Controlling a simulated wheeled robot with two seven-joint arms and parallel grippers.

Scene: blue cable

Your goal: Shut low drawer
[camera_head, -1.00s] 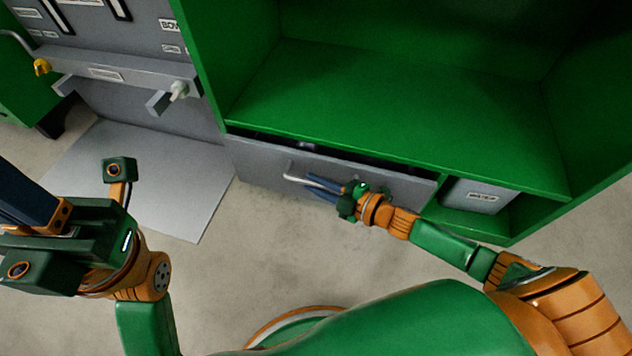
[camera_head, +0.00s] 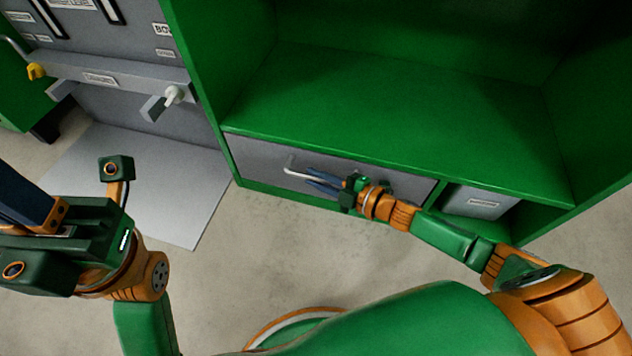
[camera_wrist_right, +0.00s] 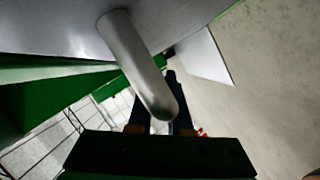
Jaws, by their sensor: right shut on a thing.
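The low drawer (camera_head: 262,160) is a grey front at the bottom of the green cabinet. In the head view it sits flush in its frame, with no gap showing above it. My right gripper (camera_head: 312,180) is at the drawer's silver bar handle (camera_head: 291,168), its fingers shut on it. In the right wrist view the handle (camera_wrist_right: 138,65) runs down between the dark fingers of the gripper (camera_wrist_right: 160,105). My left gripper (camera_head: 25,205) is partly in view at the left edge, away from the drawer; its fingertips are out of the picture.
A grey bin (camera_head: 480,201) stands in the open cubby right of the drawer. The green shelf (camera_head: 390,110) above is empty. A grey panel (camera_head: 100,75) with a white knob and a yellow-tipped lever stands at left. A light mat (camera_head: 150,180) lies on the floor.

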